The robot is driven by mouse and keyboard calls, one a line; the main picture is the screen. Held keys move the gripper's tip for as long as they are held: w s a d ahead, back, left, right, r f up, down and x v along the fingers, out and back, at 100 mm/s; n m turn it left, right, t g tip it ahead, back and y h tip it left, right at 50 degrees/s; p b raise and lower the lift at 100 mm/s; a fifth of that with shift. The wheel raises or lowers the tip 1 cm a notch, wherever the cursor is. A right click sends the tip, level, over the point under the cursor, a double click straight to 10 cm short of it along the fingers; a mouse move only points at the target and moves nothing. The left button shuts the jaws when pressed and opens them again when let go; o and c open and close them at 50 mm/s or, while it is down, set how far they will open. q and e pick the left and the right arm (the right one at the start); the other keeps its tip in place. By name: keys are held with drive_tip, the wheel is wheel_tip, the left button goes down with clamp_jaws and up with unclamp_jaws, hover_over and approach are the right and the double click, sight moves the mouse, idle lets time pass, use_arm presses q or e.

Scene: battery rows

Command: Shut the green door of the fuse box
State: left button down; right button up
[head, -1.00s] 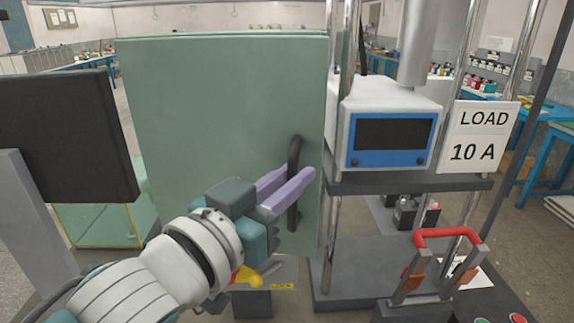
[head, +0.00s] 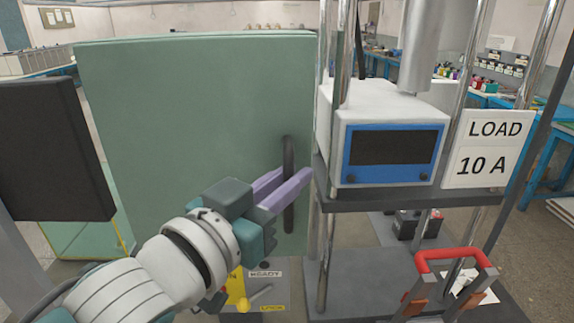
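The green door (head: 185,130) of the fuse box is a large flat panel left of centre in the head view. A dark upright bar handle (head: 289,150) stands near its right edge. My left gripper (head: 291,181) reaches in from the lower left. Its two purple fingers lie either side of the handle, close together, and appear shut on it. The inside of the fuse box is hidden, and how far the door stands from its frame cannot be told. My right gripper is not in view.
A white meter with a blue front (head: 392,152) sits on a grey shelf right of the door, beside a "LOAD 10 A" sign (head: 483,150). A red-handled switch (head: 450,256) stands below. A black panel (head: 45,150) is at the left. A yellow lever (head: 238,292) is under the door.

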use_arm(q)
drive_tip(key=c, duration=0.9)
unclamp_jaws()
drive_tip(key=shift+w+d, duration=0.1)
drive_tip(key=shift+o, duration=0.3)
drive_tip(key=shift+w, duration=0.1)
drive_tip(key=shift+a, duration=0.25)
drive_tip(key=v, duration=0.9)
drive_tip(key=shift+s, duration=0.55)
